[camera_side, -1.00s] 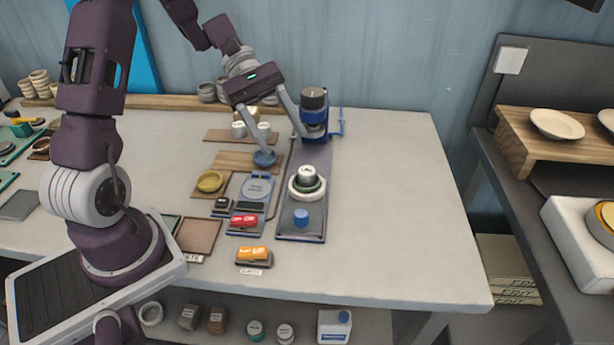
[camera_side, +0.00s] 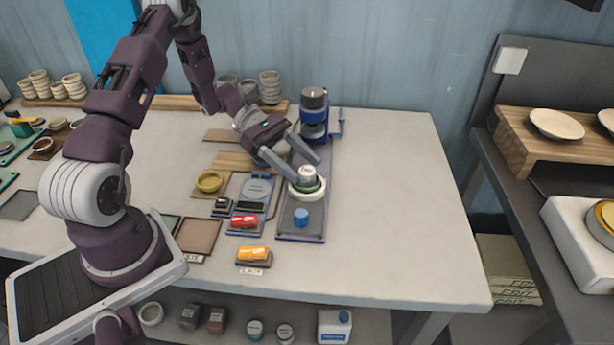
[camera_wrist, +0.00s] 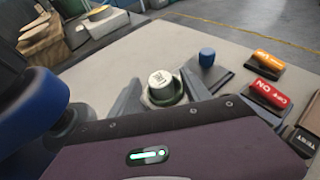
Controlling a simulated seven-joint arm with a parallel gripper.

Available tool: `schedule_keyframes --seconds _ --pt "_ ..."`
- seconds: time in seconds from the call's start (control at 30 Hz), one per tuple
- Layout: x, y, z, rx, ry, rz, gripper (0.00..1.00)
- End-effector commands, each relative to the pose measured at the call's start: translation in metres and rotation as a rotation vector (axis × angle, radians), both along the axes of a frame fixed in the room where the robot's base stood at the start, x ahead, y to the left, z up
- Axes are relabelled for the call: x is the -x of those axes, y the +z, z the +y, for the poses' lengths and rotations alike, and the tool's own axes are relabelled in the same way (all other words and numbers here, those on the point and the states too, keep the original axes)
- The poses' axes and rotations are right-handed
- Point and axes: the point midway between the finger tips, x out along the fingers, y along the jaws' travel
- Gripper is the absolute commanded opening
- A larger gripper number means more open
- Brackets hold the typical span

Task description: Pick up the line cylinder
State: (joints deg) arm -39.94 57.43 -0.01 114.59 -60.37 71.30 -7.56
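A small silver-grey cylinder with a white labelled top (camera_side: 307,173) stands upright in a green-and-white ring (camera_side: 307,191) on the dark blue-edged board. I take it as the line cylinder; its label is too small to read surely. It also shows in the wrist view (camera_wrist: 161,84), with the green ring around its base. My gripper (camera_side: 306,168) is open and tilted, reaching in from the back left. In the wrist view my gripper (camera_wrist: 160,92) has one finger on each side of the cylinder, with gaps visible. The fingers' lowest ends are partly hidden.
A blue knob (camera_side: 301,217) stands in front of the ring on the same board. A blue machine with a dark top (camera_side: 314,100) stands behind. Red (camera_side: 244,221) and orange (camera_side: 252,253) labelled blocks lie at front left. The table to the right is clear.

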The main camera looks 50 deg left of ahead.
Motion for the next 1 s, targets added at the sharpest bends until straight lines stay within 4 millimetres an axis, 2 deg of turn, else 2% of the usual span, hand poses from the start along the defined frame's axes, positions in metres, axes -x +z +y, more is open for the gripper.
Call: schedule_keyframes --seconds 0.03,0.2,0.27,0.57,0.67,0.8,1.0 --pt "0.0 0.0 0.0 0.0 0.0 0.0 0.44" --pt "0.0 0.0 0.0 0.0 0.0 -0.001 0.11" --pt "0.0 0.0 0.0 0.0 0.0 -0.001 0.0" --pt "0.0 0.006 0.0 -0.002 0.0 -0.003 0.0" --pt "-0.001 0.026 0.001 -0.002 0.0 -0.006 0.0" --pt "-0.001 0.064 0.001 -0.004 -0.001 -0.007 0.0" --pt "-0.001 0.103 0.001 -0.002 -0.001 -0.006 0.0"
